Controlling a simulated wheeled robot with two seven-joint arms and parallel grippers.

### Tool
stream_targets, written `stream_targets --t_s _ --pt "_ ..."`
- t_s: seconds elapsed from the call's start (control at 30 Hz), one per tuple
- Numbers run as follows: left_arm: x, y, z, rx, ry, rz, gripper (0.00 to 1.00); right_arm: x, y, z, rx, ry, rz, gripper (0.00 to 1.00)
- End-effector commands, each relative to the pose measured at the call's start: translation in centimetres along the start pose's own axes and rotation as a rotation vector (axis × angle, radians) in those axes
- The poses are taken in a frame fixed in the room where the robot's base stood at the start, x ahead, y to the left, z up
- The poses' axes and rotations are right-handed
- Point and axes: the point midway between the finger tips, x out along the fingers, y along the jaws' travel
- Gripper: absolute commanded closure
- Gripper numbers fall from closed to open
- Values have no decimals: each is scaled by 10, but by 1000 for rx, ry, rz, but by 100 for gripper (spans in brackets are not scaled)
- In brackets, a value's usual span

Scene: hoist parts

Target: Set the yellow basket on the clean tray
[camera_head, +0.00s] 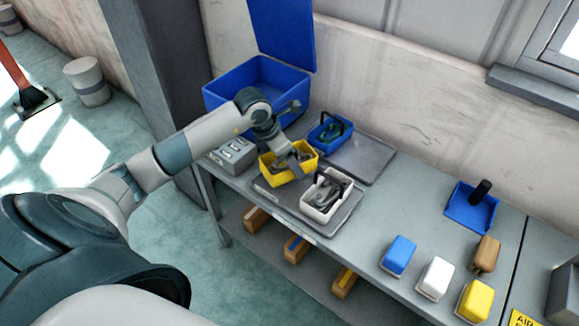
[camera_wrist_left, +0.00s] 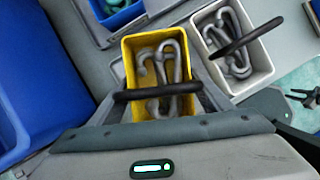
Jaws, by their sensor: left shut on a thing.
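The yellow basket (camera_head: 273,177) holds grey hook-like metal parts and has a black handle; it also shows in the left wrist view (camera_wrist_left: 130,55). My left gripper (camera_head: 290,158) is shut on the yellow basket, over its handle side. The basket is at the left end of the front grey tray (camera_head: 266,194), beside the white basket (camera_head: 312,208); I cannot tell whether it touches the tray. A second grey tray (camera_head: 372,160) lies behind, with the blue basket (camera_head: 318,139) at its left end and bare room on its right. Neither tray shows a clear label.
A large blue bin (camera_head: 222,98) with a raised lid stands at the back left. A grey box (camera_head: 232,157) sits at the table's left end. Blue, white, yellow and brown blocks (camera_head: 435,279) and a small blue tray (camera_head: 462,213) are at right. The table between is clear.

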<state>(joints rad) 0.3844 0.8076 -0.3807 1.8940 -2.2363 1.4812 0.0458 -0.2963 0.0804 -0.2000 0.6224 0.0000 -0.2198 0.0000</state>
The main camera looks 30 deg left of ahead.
Motion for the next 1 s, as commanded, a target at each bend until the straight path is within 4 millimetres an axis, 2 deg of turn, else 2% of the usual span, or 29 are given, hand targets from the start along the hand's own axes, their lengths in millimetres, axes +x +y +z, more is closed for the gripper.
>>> stream_targets --t_s 0.37,0.73,1.0 --pt "2 0 0 0 -3 1 77 -2 -1 5 0 -7 -1 69" --pt "32 0 -13 0 -2 1 77 -14 -1 4 0 -7 -1 69" --pt "36 0 -14 1 -3 2 77 -14 -1 4 0 -7 -1 69"
